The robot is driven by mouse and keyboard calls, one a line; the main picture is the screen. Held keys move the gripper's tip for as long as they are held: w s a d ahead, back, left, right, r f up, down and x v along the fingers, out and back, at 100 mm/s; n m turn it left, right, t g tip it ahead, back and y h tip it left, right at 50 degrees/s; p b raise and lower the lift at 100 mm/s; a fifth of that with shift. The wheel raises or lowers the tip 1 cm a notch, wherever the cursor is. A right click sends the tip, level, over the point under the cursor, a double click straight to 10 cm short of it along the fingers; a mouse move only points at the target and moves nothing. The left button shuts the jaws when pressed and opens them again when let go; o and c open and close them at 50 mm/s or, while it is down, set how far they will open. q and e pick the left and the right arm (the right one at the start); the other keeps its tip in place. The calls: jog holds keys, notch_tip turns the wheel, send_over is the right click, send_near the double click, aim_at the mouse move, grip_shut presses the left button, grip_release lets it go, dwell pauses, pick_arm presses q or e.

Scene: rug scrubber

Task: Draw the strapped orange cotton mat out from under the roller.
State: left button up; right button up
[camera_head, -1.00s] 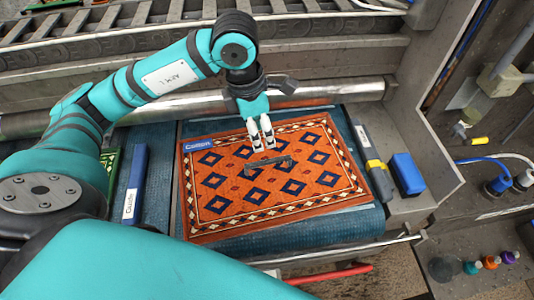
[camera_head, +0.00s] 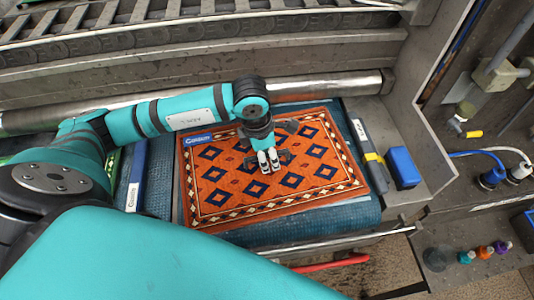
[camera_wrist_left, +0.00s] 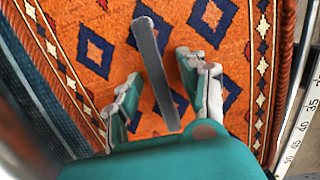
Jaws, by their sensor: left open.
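The orange cotton mat (camera_head: 225,195) with dark blue diamonds and a patterned border lies flat on a blue bed. It also shows in the left wrist view (camera_wrist_left: 90,50). The far right part of the mat shows in front of the metal roller (camera_head: 325,88); my arm covers part of the far edge. My left gripper (camera_head: 269,161) is open over the strap. In the left wrist view the strap runs between its fingers (camera_wrist_left: 160,75); I cannot tell whether they touch it. My right gripper is not in view.
A blue box (camera_head: 403,167) and a grey and yellow tool (camera_head: 370,158) lie on the right ledge. A metal bar (camera_head: 330,242) runs along the front, with a red handle (camera_head: 332,263) below it.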

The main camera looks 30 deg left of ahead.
pick_arm(q)
grip_shut()
dwell(0.6)
